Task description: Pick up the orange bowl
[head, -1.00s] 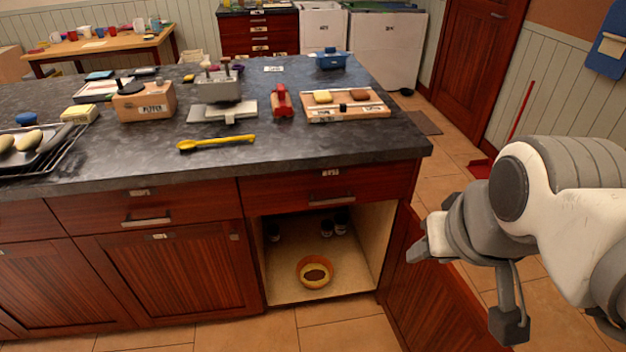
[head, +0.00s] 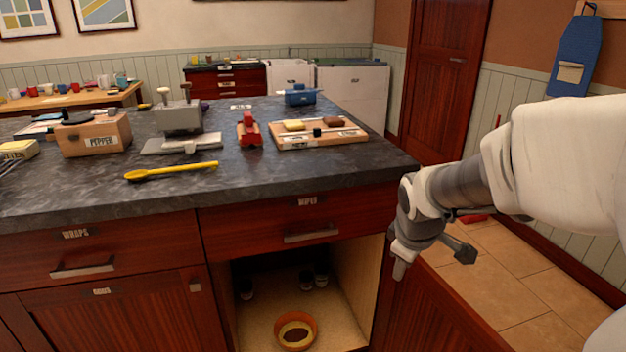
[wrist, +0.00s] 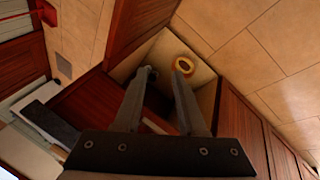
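The orange bowl (head: 295,331) sits on the floor of the open cabinet compartment, near its front edge. Its inside shows a pale ring and a dark brown middle. In the wrist view the bowl (wrist: 184,64) shows beyond the tips of my gripper, closest to the right finger. My gripper (head: 400,268) is in front of the counter's right end, above and to the right of the bowl and apart from it. In the wrist view the two fingers of my gripper (wrist: 163,72) are spread with nothing between them.
The cabinet door (head: 440,315) stands open on the right of the compartment. Dark jars (head: 313,277) stand deeper inside. A drawer front (head: 300,222) and the counter (head: 270,180) overhang the opening. A yellow spoon (head: 172,171) and a wooden board (head: 318,134) lie on the counter.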

